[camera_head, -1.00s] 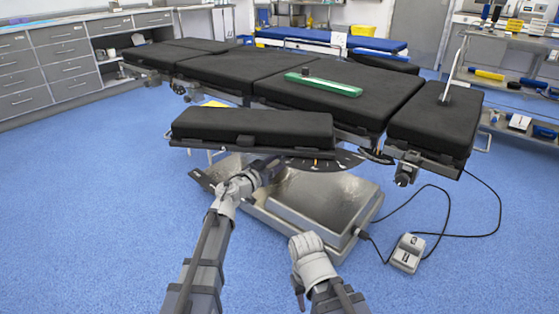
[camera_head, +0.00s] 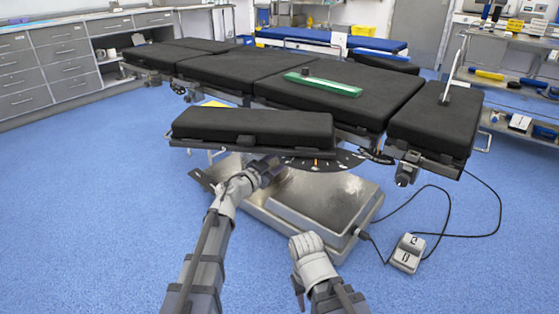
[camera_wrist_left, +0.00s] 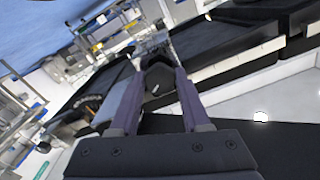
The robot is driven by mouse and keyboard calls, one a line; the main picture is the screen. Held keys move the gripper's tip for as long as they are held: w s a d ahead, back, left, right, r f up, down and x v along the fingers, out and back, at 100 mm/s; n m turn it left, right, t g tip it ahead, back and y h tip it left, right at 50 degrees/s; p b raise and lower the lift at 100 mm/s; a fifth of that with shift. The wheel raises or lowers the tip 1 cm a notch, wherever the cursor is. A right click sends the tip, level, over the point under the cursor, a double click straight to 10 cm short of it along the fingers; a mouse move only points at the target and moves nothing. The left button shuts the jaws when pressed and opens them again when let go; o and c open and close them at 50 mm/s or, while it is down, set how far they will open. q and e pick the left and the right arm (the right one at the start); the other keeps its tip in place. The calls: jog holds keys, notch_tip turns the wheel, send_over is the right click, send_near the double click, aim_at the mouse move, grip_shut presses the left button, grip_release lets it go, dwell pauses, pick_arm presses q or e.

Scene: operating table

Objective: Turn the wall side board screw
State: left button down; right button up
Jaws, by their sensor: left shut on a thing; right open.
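The side board (camera_head: 252,124) is a black padded board along the near side of the operating table (camera_head: 345,92). My left gripper (camera_head: 276,166) is under its near edge, by the dark curved plate (camera_head: 325,162). In the left wrist view, the left gripper (camera_wrist_left: 157,72) has its two fingers shut on a dark knob-like screw (camera_wrist_left: 158,82). In the head view the gripper hides the screw. My right gripper (camera_head: 298,291) is low at the bottom centre, away from the table; it is open and its fingers are mostly hidden by its wrist.
The metal table base (camera_head: 275,222) stands on the blue floor below my left gripper. A foot pedal (camera_head: 408,252) with a black cable lies to the right. The floor at left is clear.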

pick_arm(q)
jog(key=shift+m, duration=1)
jog(key=shift+c, duration=1.8)
grip_release()
jog(key=v, duration=0.8)
jog(key=shift+w, duration=0.1)
